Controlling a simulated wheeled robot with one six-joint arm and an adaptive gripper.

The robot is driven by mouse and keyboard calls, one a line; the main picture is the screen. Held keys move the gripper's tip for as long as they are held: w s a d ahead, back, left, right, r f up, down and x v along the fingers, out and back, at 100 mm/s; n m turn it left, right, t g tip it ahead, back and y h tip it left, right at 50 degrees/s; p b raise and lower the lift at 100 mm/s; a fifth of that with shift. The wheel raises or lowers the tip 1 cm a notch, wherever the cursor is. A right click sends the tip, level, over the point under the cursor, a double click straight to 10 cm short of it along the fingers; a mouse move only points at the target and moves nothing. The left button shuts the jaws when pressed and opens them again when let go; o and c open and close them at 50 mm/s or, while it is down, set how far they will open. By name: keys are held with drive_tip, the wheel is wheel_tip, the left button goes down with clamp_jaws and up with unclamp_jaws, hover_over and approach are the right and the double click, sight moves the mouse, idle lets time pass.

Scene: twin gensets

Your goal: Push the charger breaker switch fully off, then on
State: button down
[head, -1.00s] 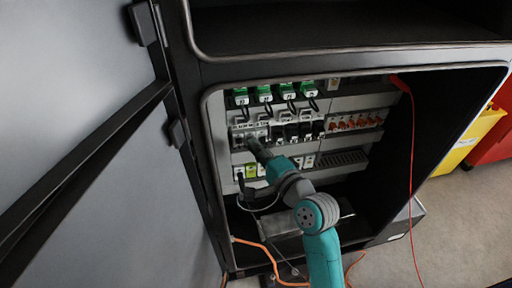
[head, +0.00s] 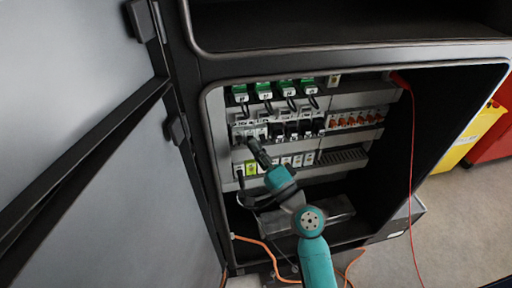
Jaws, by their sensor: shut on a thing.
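A row of breakers sits on the middle rail of the open cabinet, with white-grey breakers (head: 240,133) at its left end and black ones (head: 291,131) to their right. I cannot read which one is the charger breaker. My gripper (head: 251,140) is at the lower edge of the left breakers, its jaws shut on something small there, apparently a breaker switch. The tip hides the switch, so its position cannot be told. My teal arm reaches up from below.
Green plug units (head: 264,92) with black leads sit on the rail above. Orange-red switches (head: 356,119) are to the right, and several white and green modules (head: 285,162) are below. A red cable (head: 412,170) hangs at the right. The cabinet door (head: 80,160) stands at the left.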

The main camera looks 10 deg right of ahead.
drive_tip(key=shift+a+f+n+t+y, duration=0.1)
drive_tip(key=shift+f+n+t+y, duration=0.1)
drive_tip(key=shift+n+t+y, duration=0.15)
idle(0.4)
drive_tip(key=c, duration=1.3)
unclamp_jaws()
drive_tip(key=shift+o, duration=0.2)
drive_tip(key=v, duration=1.2)
drive_tip(key=shift+r, duration=0.1)
